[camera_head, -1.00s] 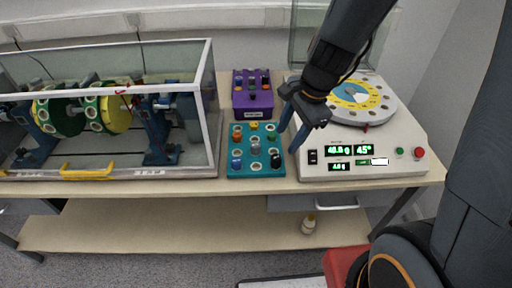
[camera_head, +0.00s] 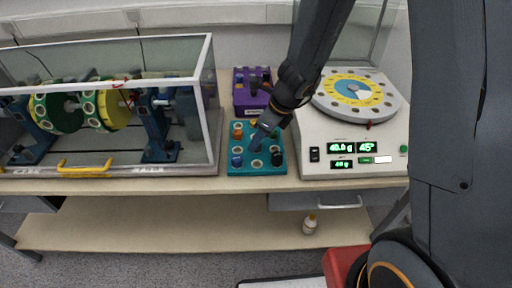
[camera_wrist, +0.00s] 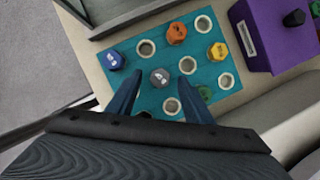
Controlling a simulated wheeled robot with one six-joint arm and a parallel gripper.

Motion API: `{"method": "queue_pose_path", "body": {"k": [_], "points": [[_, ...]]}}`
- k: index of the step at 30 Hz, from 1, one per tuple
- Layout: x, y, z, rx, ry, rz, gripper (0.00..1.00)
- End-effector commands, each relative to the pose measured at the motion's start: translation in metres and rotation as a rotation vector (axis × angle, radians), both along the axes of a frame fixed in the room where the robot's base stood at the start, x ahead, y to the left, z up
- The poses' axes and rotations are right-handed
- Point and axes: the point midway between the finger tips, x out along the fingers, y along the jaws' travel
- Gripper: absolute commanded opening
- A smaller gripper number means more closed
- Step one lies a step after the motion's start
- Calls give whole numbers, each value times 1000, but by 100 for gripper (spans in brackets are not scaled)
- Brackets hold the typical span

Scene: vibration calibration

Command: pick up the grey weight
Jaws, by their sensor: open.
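The grey weight (camera_wrist: 160,77) stands in the teal holder (camera_wrist: 235,96), near its middle, in the wrist view. My gripper (camera_wrist: 160,85) is open above the holder, with one finger on each side of the grey weight in that view. I cannot tell whether the fingertips are down at its height. In the head view my gripper (camera_head: 258,138) is over the teal holder (camera_head: 234,172) and hides the grey weight.
A blue weight (camera_wrist: 111,60), an orange weight (camera_wrist: 177,33) and a yellow weight (camera_wrist: 218,51) stand close by. A black weight (camera_head: 277,158) is at the front right. Purple box (camera_head: 240,101) behind, scale (camera_head: 330,130) right, glass-cased rig (camera_head: 210,100) left.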

Motion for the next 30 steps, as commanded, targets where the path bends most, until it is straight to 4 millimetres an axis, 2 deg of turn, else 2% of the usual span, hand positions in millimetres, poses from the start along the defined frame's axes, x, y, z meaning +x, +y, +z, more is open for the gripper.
{"method": "queue_pose_path", "body": {"k": [3, 11, 19, 26, 30], "points": [[2, 3, -10, 0, 1, 0, 46], [2, 3, -11, 0, 0, 0, 46], [2, 3, -11, 0, 0, 1, 2], [2, 3, -10, 0, 0, 1, 2], [2, 3, 3, 0, -2, 2, 2]]}}
